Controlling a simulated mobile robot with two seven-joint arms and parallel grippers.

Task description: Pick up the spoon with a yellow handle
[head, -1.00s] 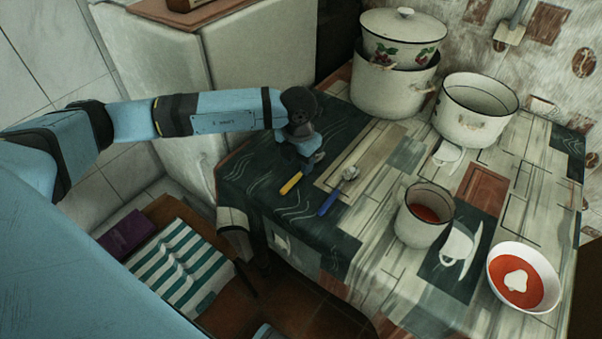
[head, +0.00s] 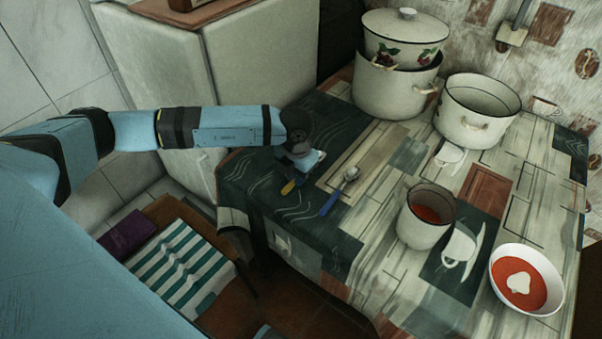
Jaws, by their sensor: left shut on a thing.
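The spoon with a yellow handle (head: 289,187) is near the table's left edge; only its handle end shows clearly, the rest is hidden at my gripper. My left gripper (head: 301,174) is shut on this spoon, low by the tabletop. I cannot tell whether the spoon is lifted off the cloth. A spoon with a blue handle (head: 329,205) lies just right of it, apart from the gripper. My right gripper is not in view.
The table (head: 404,275) has a patterned cloth. A lidded pot stacked in a larger pot (head: 392,93) and an open pot (head: 476,112) stand at the back. A mug (head: 424,228) and a white bowl (head: 549,309), both with red contents, are right. A striped-covered stool (head: 180,265) stands below left.

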